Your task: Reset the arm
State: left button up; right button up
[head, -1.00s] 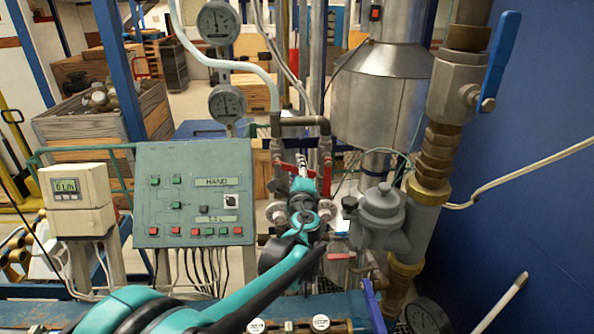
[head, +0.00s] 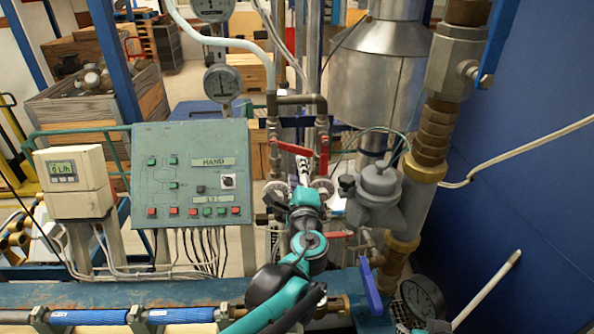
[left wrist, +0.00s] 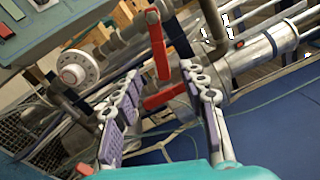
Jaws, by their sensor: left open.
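My left arm comes in from the bottom of the head view, with teal and black links. Its gripper (head: 303,168) is in front of the pipe assembly, close to the red valve levers (head: 292,148). In the left wrist view the gripper (left wrist: 162,82) has its two purple-padded fingers spread apart with nothing held between them. One red lever (left wrist: 158,45) stands beyond the fingertips, and another red lever (left wrist: 166,95) shows in the gap between the fingers; whether either touches a finger I cannot tell. My right gripper is not in view.
A green control panel (head: 190,178) and a beige display box (head: 75,178) stand left of the arm. A grey meter body (head: 378,188) and brass-fitted vertical pipe (head: 405,215) stand close on the right. A blue bench beam (head: 110,293) runs along the front. A blue wall (head: 530,190) closes the right side.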

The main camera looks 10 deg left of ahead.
pick_arm(q)
jog(key=s+a+f+n+g+b, duration=0.3)
jog(key=s+a+f+n+b, duration=0.3)
jog(key=f, duration=0.5)
jog(key=s+a+f+n+g+b, duration=0.45)
jog(key=s+f+b, duration=0.2)
jog(key=f, duration=0.35)
jog(key=s+d+f+n+g+h+b, duration=0.1)
jog(key=s+d+f+n+h+b, duration=0.1)
jog(key=s+f, duration=0.5)
jog(key=s+d+f+n+g+h+b, duration=0.2)
jog(key=s+f+n+b, duration=0.3)
jog(key=f, duration=0.5)
jog(key=shift+s+d+n+h+b, duration=0.3)
jog(key=shift+s+d+n+h, duration=0.35)
jog(key=shift+s, duration=0.3)
jog(key=shift+f, duration=0.1)
